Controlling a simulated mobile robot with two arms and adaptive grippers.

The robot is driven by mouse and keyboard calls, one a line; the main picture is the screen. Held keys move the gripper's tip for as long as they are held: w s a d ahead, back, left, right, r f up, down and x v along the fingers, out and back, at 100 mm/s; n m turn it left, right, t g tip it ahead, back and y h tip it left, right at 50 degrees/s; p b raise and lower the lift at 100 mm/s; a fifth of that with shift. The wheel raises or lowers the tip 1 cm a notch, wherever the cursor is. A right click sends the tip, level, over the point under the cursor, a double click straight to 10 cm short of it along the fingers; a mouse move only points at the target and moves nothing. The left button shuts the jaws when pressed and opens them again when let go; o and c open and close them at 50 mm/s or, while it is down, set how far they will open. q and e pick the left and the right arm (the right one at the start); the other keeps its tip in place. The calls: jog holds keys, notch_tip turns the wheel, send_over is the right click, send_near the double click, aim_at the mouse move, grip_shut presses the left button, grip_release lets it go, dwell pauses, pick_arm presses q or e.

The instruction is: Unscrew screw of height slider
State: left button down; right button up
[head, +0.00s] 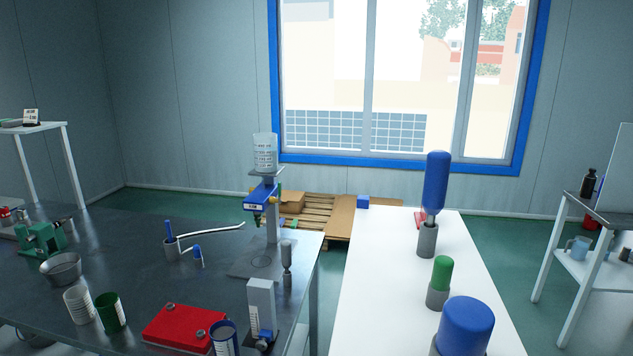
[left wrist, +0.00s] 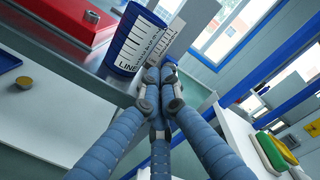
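The height slider (head: 261,306), a pale upright block with a scale on one side, stands near the metal table's front right corner. Its blue screw (head: 265,337) shows low on the block. In the left wrist view the slider (left wrist: 186,38) stands beyond my left gripper (left wrist: 160,92), and a bit of blue (left wrist: 170,69), likely the screw, shows just past the fingertips. The fingers come close together there and hide much of the screw; whether they touch or hold it I cannot tell. My right gripper is in neither view.
A blue-and-white cup (head: 223,338) stands close left of the slider, with a red box (head: 177,327) beyond it. A grey cylindrical tool (head: 287,264) stands behind the slider. A white table (head: 390,300) with several colored-top objects is across a gap.

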aim_at(248, 348)
pick_arm(q)
jog(key=shift+m+h, duration=0.3)
jog(key=shift+m, duration=0.5)
jog(key=w, duration=0.2)
jog(key=w+d+b, duration=0.1)
jog(key=w, duration=0.1)
jog(key=w+d, duration=0.1)
jog(key=w, duration=0.1)
jog(key=shift+w+d+r, duration=0.1)
jog(key=shift+w+r, duration=0.2)
jog(key=shift+r, duration=0.05)
jog(key=shift+w+r, duration=0.1)
jog(key=shift+r, duration=0.05)
jog(key=shift+r+t, duration=0.2)
jog(key=shift+t, duration=0.1)
jog(key=shift+f+b, duration=0.1)
jog(key=shift+b, duration=0.2)
jog(key=shift+f, duration=0.3)
